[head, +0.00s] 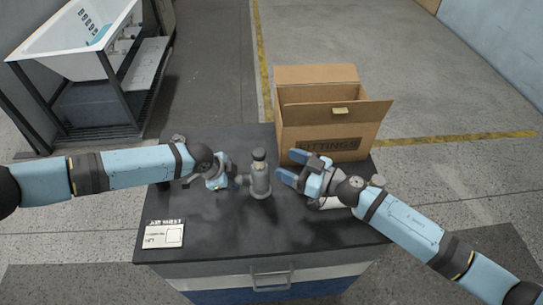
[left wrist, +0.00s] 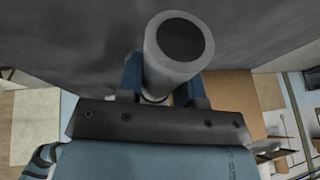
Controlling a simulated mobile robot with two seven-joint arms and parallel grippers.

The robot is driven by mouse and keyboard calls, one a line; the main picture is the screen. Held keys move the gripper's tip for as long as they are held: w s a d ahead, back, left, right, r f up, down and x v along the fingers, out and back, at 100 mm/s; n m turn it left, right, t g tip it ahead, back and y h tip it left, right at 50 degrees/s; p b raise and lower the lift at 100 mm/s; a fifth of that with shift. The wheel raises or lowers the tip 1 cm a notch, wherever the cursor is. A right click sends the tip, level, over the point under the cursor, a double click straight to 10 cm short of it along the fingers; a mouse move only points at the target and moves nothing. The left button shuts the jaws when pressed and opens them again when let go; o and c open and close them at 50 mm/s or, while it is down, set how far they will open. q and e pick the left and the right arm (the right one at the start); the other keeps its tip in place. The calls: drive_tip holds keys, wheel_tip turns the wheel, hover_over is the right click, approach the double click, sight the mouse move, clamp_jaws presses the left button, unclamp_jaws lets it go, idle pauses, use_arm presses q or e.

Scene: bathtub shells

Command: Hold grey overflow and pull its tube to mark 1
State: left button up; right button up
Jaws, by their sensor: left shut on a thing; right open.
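The grey overflow (head: 260,182) stands upright on the dark worktop, with a narrower neck and a dark top. My left gripper (head: 241,181) is shut on its body from the left. In the left wrist view, the overflow (left wrist: 172,62) appears as a grey cylinder with a dark round end between the blue fingers. My right gripper (head: 284,167) is open and empty, just right of the overflow, its fingers pointing towards it and apart from it. Mark 1 is too small to make out.
An open cardboard fittings box (head: 330,125) stands at the worktop's back right, behind my right gripper. A job sheet (head: 165,234) lies at the front left. A pale thing (head: 332,203) is partly hidden under my right gripper. The worktop's (head: 225,232) front middle is clear. A bathtub (head: 75,40) stands beyond.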

drive_tip(key=v, duration=0.2)
drive_tip(key=shift+s+d, duration=0.25)
drive_tip(key=shift+d, duration=0.05)
use_arm(q)
drive_tip(key=o, duration=1.1)
drive_tip(key=shift+c, duration=0.2)
drive_tip(key=shift+a+r, duration=0.1)
